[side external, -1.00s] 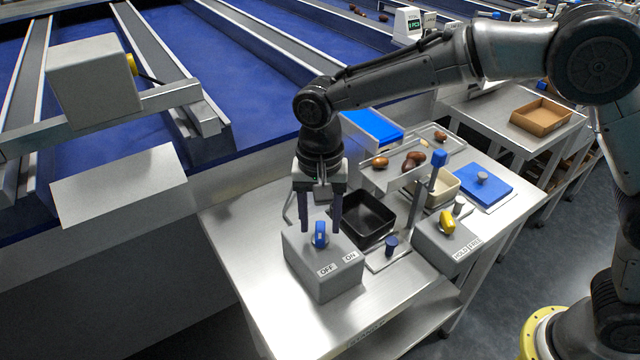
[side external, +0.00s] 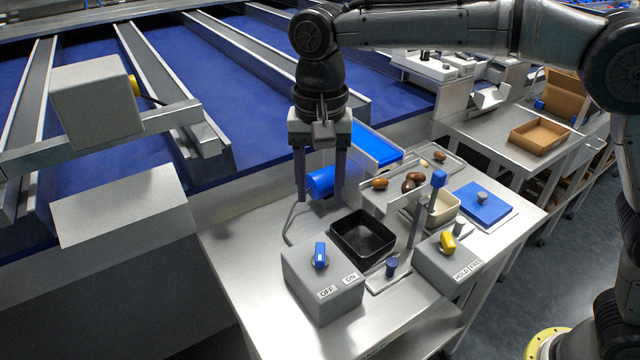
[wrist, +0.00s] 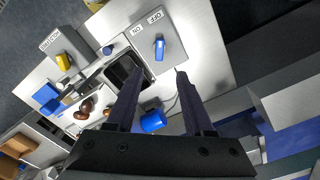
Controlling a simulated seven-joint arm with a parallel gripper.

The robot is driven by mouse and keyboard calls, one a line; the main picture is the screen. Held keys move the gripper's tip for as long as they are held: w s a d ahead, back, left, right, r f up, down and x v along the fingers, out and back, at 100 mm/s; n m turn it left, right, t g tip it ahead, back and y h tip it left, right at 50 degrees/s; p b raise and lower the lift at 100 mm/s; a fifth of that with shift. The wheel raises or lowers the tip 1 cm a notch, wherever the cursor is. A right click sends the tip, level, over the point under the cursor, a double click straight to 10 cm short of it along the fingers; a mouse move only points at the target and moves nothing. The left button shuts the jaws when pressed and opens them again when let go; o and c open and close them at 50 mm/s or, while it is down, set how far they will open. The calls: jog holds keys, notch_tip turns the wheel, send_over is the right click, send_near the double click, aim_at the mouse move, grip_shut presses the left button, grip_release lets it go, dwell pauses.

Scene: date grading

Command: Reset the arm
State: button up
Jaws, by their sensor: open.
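My gripper (side external: 320,196) points down with its two dark fingers apart and nothing between them. It hangs above the steel table (side external: 238,262), higher than the grey OFF/ON switch box (side external: 322,284) and apart from it. The blue knob (side external: 320,255) on that box stands upright. In the wrist view the open fingers (wrist: 156,84) show with the switch box (wrist: 170,22) beyond them. A blue cylinder (side external: 321,182) shows behind the fingers in the side view.
A black tray (side external: 363,238), a grey HOLD/FREE box (side external: 447,262) with a yellow knob, and an upright lever (side external: 438,180) stand to the right. Several dates (side external: 412,182) lie in a steel tray behind. A blue lidded pad (side external: 482,203) sits farther right. The table's front left is clear.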

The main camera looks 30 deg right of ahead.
jog(key=s+d+r+m+t, duration=0.2)
jog(key=s+d+r, duration=0.1)
jog(key=d+r, duration=0.6)
jog(key=s+d+r+t, duration=0.1)
jog(key=s+d, duration=0.6)
jog(key=d, duration=0.2)
jog(key=s+d+f+n+t, duration=0.1)
jog(key=s+d+f+n, duration=0.2)
jog(key=s, duration=0.4)
jog(key=s+d+f+n+t, duration=0.1)
jog(key=s+d+f+n, duration=0.1)
jog(key=s+f+n, duration=0.4)
jog(key=shift+s+d+f+t, duration=0.3)
jog(key=shift+s+d+f, duration=0.1)
jog(key=shift+f, duration=0.75)
